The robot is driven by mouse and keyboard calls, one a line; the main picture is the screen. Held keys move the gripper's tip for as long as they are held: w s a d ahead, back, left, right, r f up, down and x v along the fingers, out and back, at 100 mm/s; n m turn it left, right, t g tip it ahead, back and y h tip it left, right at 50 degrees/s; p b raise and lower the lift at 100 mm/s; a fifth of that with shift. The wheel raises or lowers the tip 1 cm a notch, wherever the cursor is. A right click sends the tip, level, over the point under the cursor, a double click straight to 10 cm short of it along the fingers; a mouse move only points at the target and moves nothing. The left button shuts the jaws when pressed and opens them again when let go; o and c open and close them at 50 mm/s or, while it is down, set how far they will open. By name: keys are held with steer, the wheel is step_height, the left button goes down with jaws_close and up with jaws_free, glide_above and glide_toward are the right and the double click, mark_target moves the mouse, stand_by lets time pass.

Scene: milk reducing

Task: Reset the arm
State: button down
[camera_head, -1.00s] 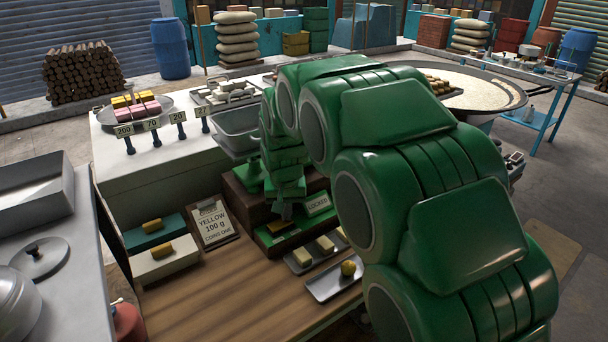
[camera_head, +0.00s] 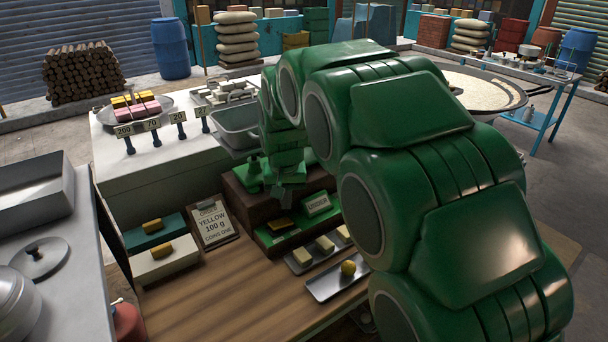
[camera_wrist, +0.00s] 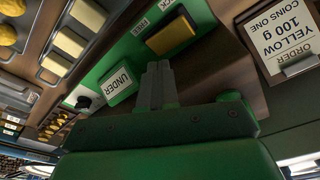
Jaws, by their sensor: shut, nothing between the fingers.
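My green arm (camera_head: 430,170) arches across the right half of the head view. My gripper (camera_head: 283,200) points down above the front of the brown stand, beside the green scale base. In the wrist view its grey fingers (camera_wrist: 157,70) are together with nothing between them.
An order board (camera_head: 215,221) reads YELLOW 100 g. Metal trays (camera_head: 337,281) with pale and yellow pieces lie right. A grey pan (camera_head: 236,126) is behind. The wooden front (camera_head: 230,300) is clear.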

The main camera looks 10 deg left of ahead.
step_height(320, 180, up, 3)
stand_by(0.5)
